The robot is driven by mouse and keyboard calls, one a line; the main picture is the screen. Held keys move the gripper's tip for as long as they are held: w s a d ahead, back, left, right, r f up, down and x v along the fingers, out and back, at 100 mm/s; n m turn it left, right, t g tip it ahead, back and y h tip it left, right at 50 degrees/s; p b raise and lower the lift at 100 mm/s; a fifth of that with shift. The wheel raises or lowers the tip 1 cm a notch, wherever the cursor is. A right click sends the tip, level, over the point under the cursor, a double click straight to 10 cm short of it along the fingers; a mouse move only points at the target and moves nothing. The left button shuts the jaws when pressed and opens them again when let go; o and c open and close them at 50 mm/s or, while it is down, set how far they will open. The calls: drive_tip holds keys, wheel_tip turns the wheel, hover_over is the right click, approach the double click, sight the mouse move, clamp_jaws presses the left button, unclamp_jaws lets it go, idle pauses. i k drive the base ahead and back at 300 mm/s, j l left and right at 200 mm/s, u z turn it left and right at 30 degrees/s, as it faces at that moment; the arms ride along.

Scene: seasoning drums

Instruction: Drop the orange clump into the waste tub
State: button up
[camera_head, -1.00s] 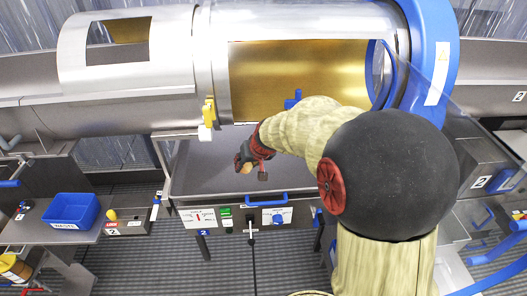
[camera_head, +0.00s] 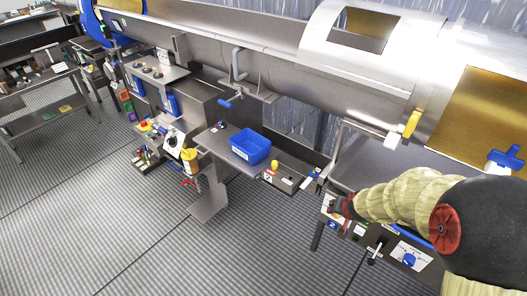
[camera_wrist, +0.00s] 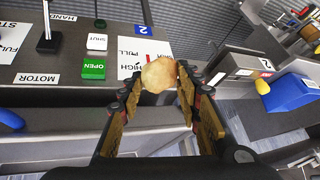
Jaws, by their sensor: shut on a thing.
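The orange clump, a pale tan-orange rounded lump (camera_wrist: 159,75), is held between the two fingers of my gripper (camera_wrist: 160,88) in the wrist view. In the head view my gripper (camera_head: 338,207) is in front of the drum's control panel, to the right of the tub; the clump is hard to make out there. The waste tub (camera_head: 250,147) is a blue open box on a grey side shelf near the picture's middle. Its inside looks empty. A blue box, apparently the same tub, shows at the right edge of the wrist view (camera_wrist: 292,93).
A small box with a yellow knob (camera_head: 274,165) stands between the tub and my gripper. The control panel (camera_wrist: 60,60) with a green OPEN button lies close beyond the fingers. A crank with a blue handle (camera_head: 231,102) is behind the tub. Open striped floor lies in front.

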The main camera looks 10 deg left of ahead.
sight(250, 147)
drive_tip(key=i+j, duration=0.1)
drive_tip(key=j, duration=0.3)
drive_tip(key=i+j, duration=0.1)
drive_tip(key=j, duration=0.3)
drive_tip(key=i+j, duration=0.1)
drive_tip(key=j, duration=0.25)
drive_tip(key=i+j, duration=0.1)
drive_tip(key=j, duration=0.3)
drive_tip(key=i+j, duration=0.1)
drive_tip(key=j, duration=0.3)
drive_tip(key=i+j, duration=0.1)
drive_tip(key=j, duration=0.3)
drive_tip(key=i+j, duration=0.8)
drive_tip(key=j, duration=0.25)
